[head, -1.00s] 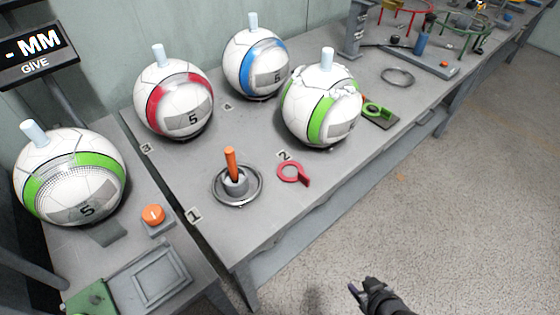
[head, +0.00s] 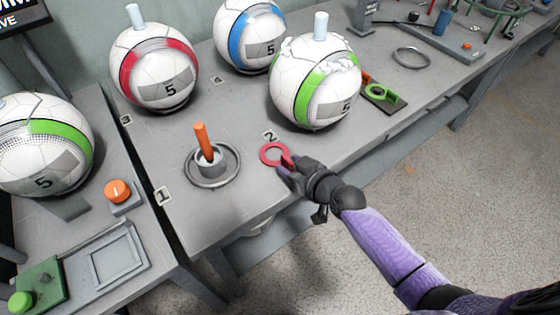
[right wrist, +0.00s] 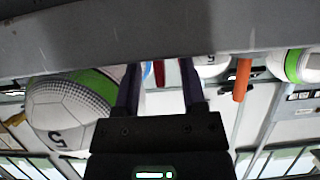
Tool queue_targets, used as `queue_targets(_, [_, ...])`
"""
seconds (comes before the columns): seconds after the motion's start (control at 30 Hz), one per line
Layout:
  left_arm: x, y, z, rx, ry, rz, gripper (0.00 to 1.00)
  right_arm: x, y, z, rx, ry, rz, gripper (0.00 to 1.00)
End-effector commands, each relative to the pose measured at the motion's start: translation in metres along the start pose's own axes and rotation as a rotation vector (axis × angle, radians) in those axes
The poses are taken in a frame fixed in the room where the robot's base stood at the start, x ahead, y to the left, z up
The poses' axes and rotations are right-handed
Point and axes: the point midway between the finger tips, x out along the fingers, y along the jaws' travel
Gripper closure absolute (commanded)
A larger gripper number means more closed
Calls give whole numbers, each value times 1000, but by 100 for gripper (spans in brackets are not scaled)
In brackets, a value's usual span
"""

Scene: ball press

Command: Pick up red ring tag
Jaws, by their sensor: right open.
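The red ring tag (head: 263,153) lies flat on the grey bench near its front edge, beside the number 2 label. Its tab points right toward my right gripper (head: 287,166). That gripper is open at the tab, with its fingertips close around or beside it; contact cannot be told. In the right wrist view the two fingers of my right gripper (right wrist: 160,88) are apart, and a narrow red patch shows between them, possibly the tab. My left gripper is not in view.
An orange peg in a round metal base (head: 212,172) stands left of the tag. A green-banded ball (head: 312,90) with white flakes stands behind it. The bench's front edge runs beneath my right arm.

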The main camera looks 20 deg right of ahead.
Motion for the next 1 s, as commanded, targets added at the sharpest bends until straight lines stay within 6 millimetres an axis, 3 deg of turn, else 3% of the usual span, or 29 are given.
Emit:
queue_targets(0.17, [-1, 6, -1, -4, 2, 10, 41, 0, 0, -1, -1, -1, 0, 47])
queue_targets(0.43, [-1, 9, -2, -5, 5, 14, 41, 0, 0, -1, -1, -1, 0, 100])
queue_targets(0.83, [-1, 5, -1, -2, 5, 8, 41, 0, 0, -1, -1, -1, 1, 100])
queue_targets(1.0, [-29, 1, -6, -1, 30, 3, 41, -15, 0, -38, -3, 5, 1, 100])
